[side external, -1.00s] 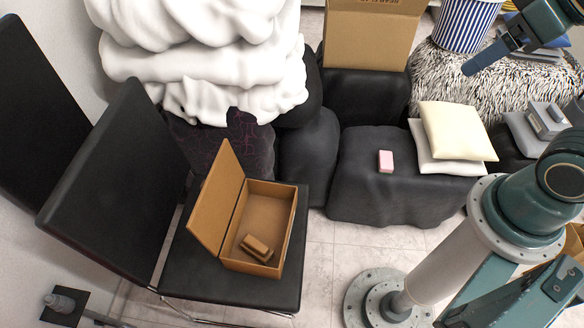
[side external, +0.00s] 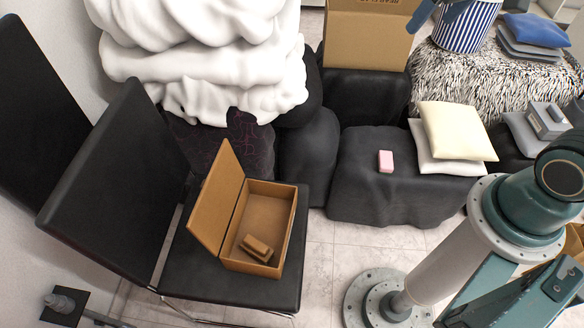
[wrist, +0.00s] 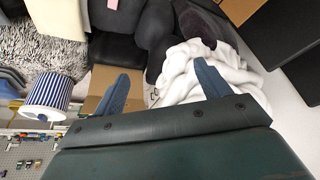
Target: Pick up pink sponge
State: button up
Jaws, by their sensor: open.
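The pink sponge (side external: 386,161) is a small block on top of the black covered block (side external: 360,205), left of the pillows. It also shows, partly cut off, at the top edge of the wrist view (wrist: 113,4). My gripper (wrist: 161,69) shows two blue fingers spread apart with nothing between them. In the side view only a blue piece of it shows at the top edge, above and right of the sponge and well apart from it.
Cream and white pillows (side external: 455,132) lie right of the sponge. A cardboard box (side external: 365,38) stands behind it. A striped bin (side external: 465,25) is at the back right. An open box (side external: 270,205) with a brown block sits on the black chair at left. White bedding (side external: 200,55) is piled behind.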

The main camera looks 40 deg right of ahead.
jog(key=w+d+f+m+g, duration=0.1)
jog(key=w+d+f+m, duration=0.1)
jog(key=w+d+f, duration=0.75)
jog(key=w+d+f+m+g, duration=0.1)
jog(key=w+d+f+m, duration=0.1)
jog(key=w+d+f, duration=0.75)
jog(key=m+g, duration=0.2)
jog(key=m, duration=0.1)
send_over(387, 161)
notch_tip(387, 161, down, 38)
jog(key=r, duration=0.1)
jog(key=shift+s+f+y, duration=0.1)
jog(key=shift+f+y, duration=0.15)
jog(key=shift+y, duration=0.05)
jog(key=shift+f, duration=0.15)
jog(key=shift+f, duration=4.15)
jog(key=shift+f, duration=0.1)
jog(key=shift+f, duration=2.45)
